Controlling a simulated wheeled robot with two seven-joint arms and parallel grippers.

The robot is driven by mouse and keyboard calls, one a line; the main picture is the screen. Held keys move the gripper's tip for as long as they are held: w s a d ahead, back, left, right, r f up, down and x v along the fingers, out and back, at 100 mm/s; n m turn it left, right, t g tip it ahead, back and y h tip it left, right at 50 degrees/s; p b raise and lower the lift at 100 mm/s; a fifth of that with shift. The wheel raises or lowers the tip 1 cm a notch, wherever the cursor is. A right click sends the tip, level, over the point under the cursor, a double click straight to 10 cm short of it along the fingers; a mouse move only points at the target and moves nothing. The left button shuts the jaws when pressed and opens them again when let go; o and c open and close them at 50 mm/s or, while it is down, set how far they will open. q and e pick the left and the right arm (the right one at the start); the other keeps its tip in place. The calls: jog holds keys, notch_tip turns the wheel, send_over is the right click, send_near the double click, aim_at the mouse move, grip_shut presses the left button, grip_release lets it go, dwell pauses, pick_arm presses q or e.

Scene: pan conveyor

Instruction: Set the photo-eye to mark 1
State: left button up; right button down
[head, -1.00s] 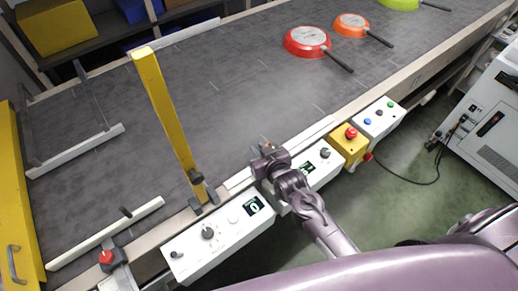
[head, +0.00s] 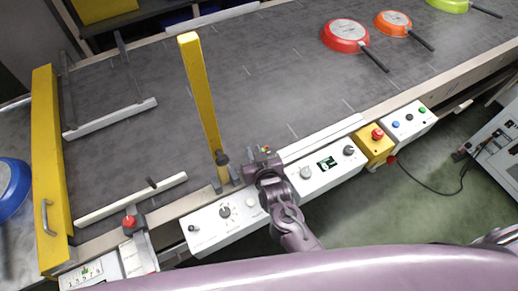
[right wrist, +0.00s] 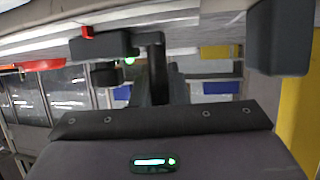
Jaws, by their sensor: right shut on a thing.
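My right gripper (head: 262,166) is shut at the near rail of the conveyor, just right of the foot of a yellow post (head: 203,95). It seems to be shut on the photo-eye, a small part with red and green spots (head: 265,150), mostly hidden by the fingers. In the right wrist view a dark block (right wrist: 100,47) with a red piece and a green light shows beyond the gripper. I cannot read mark 1 on the rail. My left gripper is not in view.
White control boxes (head: 213,226) with knobs and a yellow box with a red button (head: 375,148) line the near edge. A red pan (head: 346,36), an orange pan (head: 393,24) and a green pan lie on the belt. A red-topped clamp (head: 130,222) stands left.

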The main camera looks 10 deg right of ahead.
jog(key=c, duration=1.7)
grip_release()
jog(key=b+v, duration=0.1)
jog(key=v, duration=0.6)
jog(key=shift+s+d+r, duration=0.1)
jog(key=shift+s, duration=0.25)
jog(key=shift+d, duration=0.1)
